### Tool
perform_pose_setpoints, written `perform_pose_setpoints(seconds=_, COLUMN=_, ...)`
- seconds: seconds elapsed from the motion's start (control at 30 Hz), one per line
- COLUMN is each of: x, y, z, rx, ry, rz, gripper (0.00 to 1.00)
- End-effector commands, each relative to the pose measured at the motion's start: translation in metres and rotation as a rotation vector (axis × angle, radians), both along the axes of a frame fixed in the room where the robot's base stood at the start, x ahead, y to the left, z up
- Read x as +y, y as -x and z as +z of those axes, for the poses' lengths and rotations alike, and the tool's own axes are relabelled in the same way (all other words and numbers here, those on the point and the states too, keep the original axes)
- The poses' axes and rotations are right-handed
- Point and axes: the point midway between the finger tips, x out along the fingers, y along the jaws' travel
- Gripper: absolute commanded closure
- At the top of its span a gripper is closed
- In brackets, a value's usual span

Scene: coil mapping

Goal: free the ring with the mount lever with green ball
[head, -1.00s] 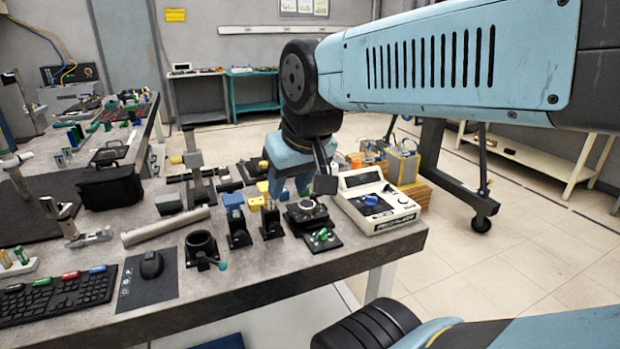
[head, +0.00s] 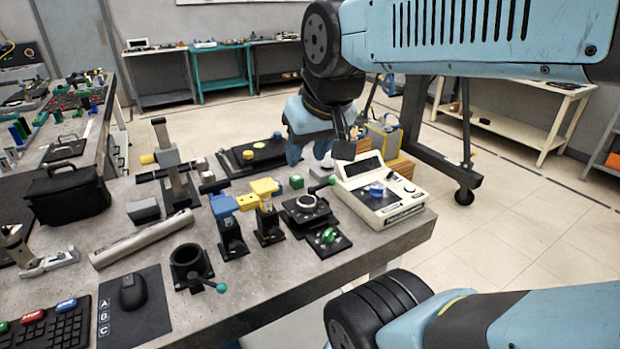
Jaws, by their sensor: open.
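A dark square mount (head: 304,222) stands near the right end of the workbench and holds a grey metal ring (head: 306,201) on top. Its lever ends in a green ball (head: 331,181), pointing up and right. My gripper (head: 343,150) is above and behind the mount, beside the control box in the picture. It is open and its fingers show only partly; I see nothing held. It appears apart from the lever.
A white control box (head: 379,195) with a blue knob stands right of the mount. A small black plate with a green knob (head: 328,237) lies in front. Blue (head: 223,206) and yellow (head: 264,187) blocks on stands are left. A black cup-like holder (head: 187,262) has a teal-ball lever.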

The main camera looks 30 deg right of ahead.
Motion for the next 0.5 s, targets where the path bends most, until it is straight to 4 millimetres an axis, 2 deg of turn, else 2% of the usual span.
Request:
perform_pose_setpoints(seconds=0.07, x=-0.003, y=-0.009, z=-0.001, rx=0.014, ry=-0.022, rz=-0.043, gripper=0.58)
perform_pose_setpoints(seconds=0.1, x=-0.016, y=-0.015, z=-0.001, rx=0.022, ry=-0.038, rz=-0.073, gripper=0.58)
perform_pose_setpoints(seconds=0.17, x=-0.025, y=-0.027, z=-0.002, rx=0.036, ry=-0.069, rz=-0.134, gripper=0.58)
perform_pose_setpoints(seconds=0.5, x=-0.070, y=-0.109, z=-0.025, rx=0.128, ry=-0.270, rz=-0.602, gripper=0.58)
